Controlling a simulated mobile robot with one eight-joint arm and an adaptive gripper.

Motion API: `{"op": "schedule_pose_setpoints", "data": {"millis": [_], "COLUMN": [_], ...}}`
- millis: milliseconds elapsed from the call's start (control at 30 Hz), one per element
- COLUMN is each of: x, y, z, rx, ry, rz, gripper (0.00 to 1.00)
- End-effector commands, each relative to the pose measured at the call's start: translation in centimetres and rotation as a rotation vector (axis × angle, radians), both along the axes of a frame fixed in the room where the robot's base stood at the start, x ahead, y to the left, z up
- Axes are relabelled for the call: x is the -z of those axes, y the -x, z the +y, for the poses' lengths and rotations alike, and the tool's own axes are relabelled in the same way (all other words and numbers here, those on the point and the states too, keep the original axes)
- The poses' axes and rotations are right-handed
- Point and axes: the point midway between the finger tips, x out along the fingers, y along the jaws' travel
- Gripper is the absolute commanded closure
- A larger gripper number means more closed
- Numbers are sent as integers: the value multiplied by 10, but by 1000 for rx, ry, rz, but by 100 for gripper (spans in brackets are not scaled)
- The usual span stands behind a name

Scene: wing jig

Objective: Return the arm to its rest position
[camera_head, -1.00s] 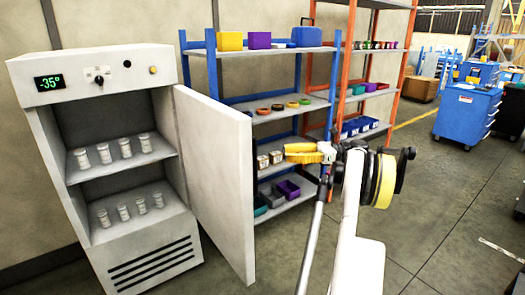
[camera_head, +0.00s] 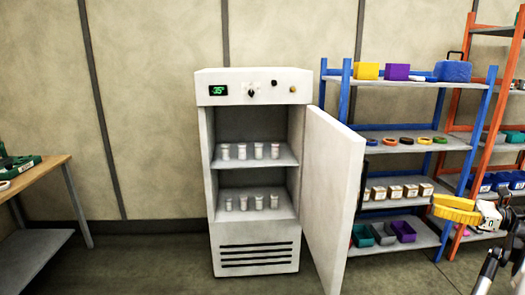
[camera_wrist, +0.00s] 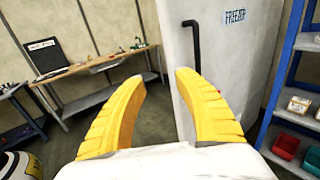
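My gripper (camera_head: 456,208) shows at the right edge of the head view, its yellow fingers in front of the blue shelf unit. In the wrist view my gripper (camera_wrist: 160,110) has its two yellow fingers spread apart with nothing between them. It is open and empty. Most of my arm is cut off by the right edge of the head view. The freezer door (camera_head: 333,200) stands open to the left of my gripper; its outer face, marked FREEZER, also shows in the wrist view (camera_wrist: 222,50) beyond the fingers.
The freezer (camera_head: 258,257) holds several white jars on two shelves. A blue shelf unit (camera_head: 400,216) with bins, tape rolls and boxes stands right of it, then an orange rack (camera_head: 492,110). A wooden table (camera_head: 35,178) is at the left. The floor before the freezer is clear.

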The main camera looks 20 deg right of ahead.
Motion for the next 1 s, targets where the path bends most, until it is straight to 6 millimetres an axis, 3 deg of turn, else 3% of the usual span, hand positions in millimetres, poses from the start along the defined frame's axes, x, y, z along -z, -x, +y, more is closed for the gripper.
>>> {"op": "schedule_pose_setpoints", "data": {"millis": [33,367,467,567,633,767,900,1000], "x": [-8,-31,-38,-44,-47,-46,-37,-26], "y": [-15,-73,-89,-103,-107,-100,-69,-37], "z": [16,99,136,186,230,315,392,437], "rx": [-12,-56,-83,-126,-172,-283,-431,-552], "ry": [27,245,341,471,591,856,1151,1365], "rz": [7,36,40,38,29,-15,-100,-190], "gripper": [62,62,62,62,62,62,62,62]}}
